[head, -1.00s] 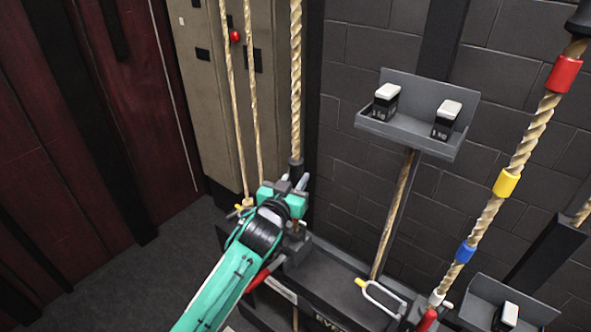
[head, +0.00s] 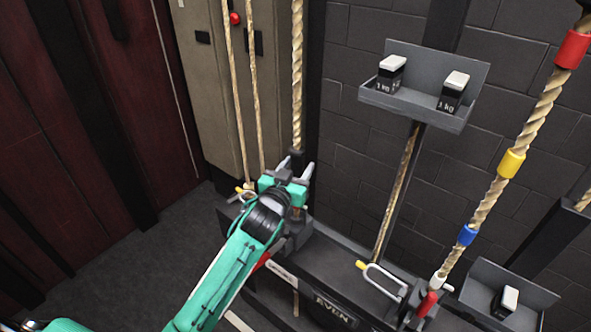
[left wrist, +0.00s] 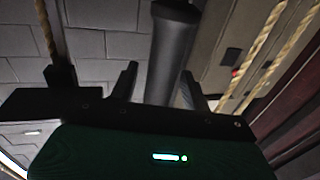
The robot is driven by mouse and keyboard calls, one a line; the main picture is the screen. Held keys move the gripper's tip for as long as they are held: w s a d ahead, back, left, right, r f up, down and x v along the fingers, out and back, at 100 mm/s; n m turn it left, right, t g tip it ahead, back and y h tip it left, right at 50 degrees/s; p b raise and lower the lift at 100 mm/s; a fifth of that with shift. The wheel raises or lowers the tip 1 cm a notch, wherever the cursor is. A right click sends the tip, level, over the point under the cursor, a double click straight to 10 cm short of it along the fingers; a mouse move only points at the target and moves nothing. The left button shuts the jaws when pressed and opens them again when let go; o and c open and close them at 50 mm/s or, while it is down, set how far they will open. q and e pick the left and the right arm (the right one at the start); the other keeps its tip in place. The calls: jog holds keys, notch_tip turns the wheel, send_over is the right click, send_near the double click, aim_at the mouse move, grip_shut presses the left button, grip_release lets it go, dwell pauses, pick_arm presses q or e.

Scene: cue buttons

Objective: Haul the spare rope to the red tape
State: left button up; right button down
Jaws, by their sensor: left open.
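A thick tan rope (head: 297,75) hangs left of centre and ends in a black sleeve (head: 297,158). My left gripper (head: 295,168) is open at that sleeve, one finger on each side in the picture. In the left wrist view, a dark cylinder (left wrist: 173,45) stands between and beyond the spread fingers; contact is not clear. Another thick rope (head: 530,130) slants down at the right, with red tape (head: 573,49) high, then yellow tape (head: 511,163), blue tape (head: 467,235) and a white band (head: 439,279). I cannot tell which rope is the spare. My right gripper is not in view.
Two thin ropes (head: 254,95) hang left of my gripper by a beige panel with a red knob (head: 235,18). A grey shelf (head: 412,107) holds two weights; a lower tray (head: 530,291) holds one. A red handle (head: 427,304) and a metal loop (head: 385,278) sit on the rail.

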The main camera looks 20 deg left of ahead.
pick_arm(q)
jog(key=shift+s+f, duration=0.1)
jog(key=shift+s, duration=0.4)
jog(key=s+a+b, duration=0.1)
jog(key=s+b, duration=0.1)
jog(key=s, duration=1)
jog(key=shift+s, duration=0.4)
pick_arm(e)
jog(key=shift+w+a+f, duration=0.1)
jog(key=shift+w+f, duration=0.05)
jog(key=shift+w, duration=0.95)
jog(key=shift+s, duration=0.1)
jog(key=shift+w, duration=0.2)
